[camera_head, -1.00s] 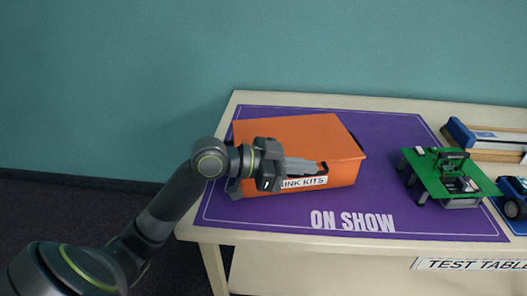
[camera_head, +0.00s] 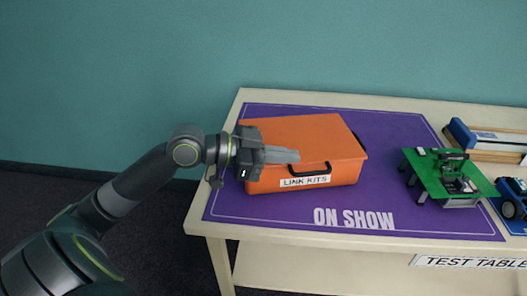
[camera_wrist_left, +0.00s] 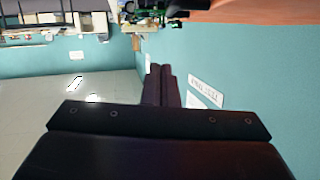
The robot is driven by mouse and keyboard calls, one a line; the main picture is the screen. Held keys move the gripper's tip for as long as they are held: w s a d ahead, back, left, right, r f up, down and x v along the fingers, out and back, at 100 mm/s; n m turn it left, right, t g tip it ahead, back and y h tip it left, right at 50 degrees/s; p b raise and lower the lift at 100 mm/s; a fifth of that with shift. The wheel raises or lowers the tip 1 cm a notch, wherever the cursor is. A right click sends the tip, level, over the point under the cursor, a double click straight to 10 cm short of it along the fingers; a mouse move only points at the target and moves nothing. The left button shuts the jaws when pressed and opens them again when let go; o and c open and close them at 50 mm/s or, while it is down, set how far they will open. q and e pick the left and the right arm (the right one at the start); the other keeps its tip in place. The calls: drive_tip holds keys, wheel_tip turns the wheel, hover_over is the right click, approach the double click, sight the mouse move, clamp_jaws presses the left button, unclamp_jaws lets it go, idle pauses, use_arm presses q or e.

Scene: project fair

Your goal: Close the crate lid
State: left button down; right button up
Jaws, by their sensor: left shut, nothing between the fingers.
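The orange crate (camera_head: 310,176) stands on the purple mat (camera_head: 420,215) with a "LINK KITS" label and a dark handle on its front. Its orange lid (camera_head: 310,133) lies flat on top and looks closed. My left gripper (camera_head: 297,156) is shut and empty, fingers pointing right, in front of the crate near the lid's front edge. Whether it touches the crate I cannot tell. In the left wrist view its fingers (camera_wrist_left: 160,84) are together, and an orange part of the crate (camera_wrist_left: 250,13) shows at the top edge. My right gripper is not in view.
To the right on the table are a green board on legs (camera_head: 440,172), a blue wheeled thing (camera_head: 512,199) and a blue-ended wooden item (camera_head: 485,137). The mat between crate and green board is clear. The teal wall (camera_head: 300,45) stands behind.

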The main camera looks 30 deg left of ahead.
use_arm(q)
drive_tip(key=v, duration=0.4)
drive_tip(key=shift+s+a+p, duration=0.15)
drive_tip(key=shift+s+p, duration=0.05)
drive_tip(key=shift+p, duration=0.1)
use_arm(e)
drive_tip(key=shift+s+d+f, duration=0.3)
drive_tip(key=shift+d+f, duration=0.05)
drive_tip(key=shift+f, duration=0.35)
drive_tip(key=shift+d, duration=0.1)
